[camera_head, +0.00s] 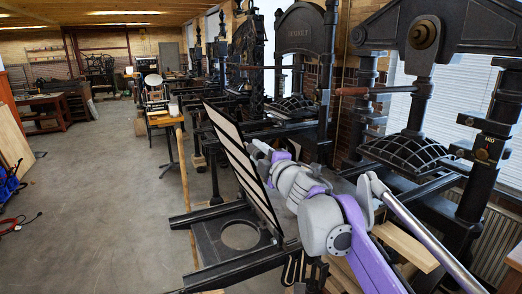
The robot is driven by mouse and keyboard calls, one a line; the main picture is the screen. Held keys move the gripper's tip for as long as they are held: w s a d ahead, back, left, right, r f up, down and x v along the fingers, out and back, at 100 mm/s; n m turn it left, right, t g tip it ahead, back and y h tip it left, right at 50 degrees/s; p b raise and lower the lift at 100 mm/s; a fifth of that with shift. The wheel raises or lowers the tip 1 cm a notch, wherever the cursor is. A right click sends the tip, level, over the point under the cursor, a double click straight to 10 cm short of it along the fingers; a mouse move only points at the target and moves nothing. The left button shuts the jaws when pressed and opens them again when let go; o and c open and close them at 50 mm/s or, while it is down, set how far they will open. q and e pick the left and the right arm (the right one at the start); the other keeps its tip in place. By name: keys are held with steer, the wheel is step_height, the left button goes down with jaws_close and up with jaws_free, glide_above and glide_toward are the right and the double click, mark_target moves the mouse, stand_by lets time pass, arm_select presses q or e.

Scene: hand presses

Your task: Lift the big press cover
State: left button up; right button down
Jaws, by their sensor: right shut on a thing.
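The big press cover (238,150) is a dark flat frame with pale slats. It stands tilted steeply above the press bed (205,240), with its upper edge toward the left and its lower end near the bed's right side. My right gripper (262,148) is at the cover's right side, at the end of my grey and purple arm. It is shut on the cover, though its fingertips are small and partly hidden. My left gripper does not show.
Several more presses line the wall behind. A small table (165,120) stands further back. The grey floor (110,190) at the left is mostly clear.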

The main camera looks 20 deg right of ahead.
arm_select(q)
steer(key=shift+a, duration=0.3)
arm_select(e)
steer(key=shift+a, duration=0.65)
steer(key=c, duration=0.9)
jaws_free()
steer(key=shift+c, duration=0.2)
steer(key=shift+o, duration=1.3)
steer(key=shift+a+r, duration=0.1)
steer(key=shift+o, duration=0.4)
steer(key=shift+a, duration=0.15)
steer(key=shift+s+d, duration=0.1)
steer(key=shift+d, duration=0.1)
steer(key=shift+s+f, duration=0.2)
steer(key=shift+s, duration=0.15)
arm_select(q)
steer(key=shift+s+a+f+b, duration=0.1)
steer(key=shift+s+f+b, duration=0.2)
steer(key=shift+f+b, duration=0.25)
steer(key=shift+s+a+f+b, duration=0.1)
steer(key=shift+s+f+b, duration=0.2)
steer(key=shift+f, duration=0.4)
arm_select(e)
steer(key=s, duration=1)
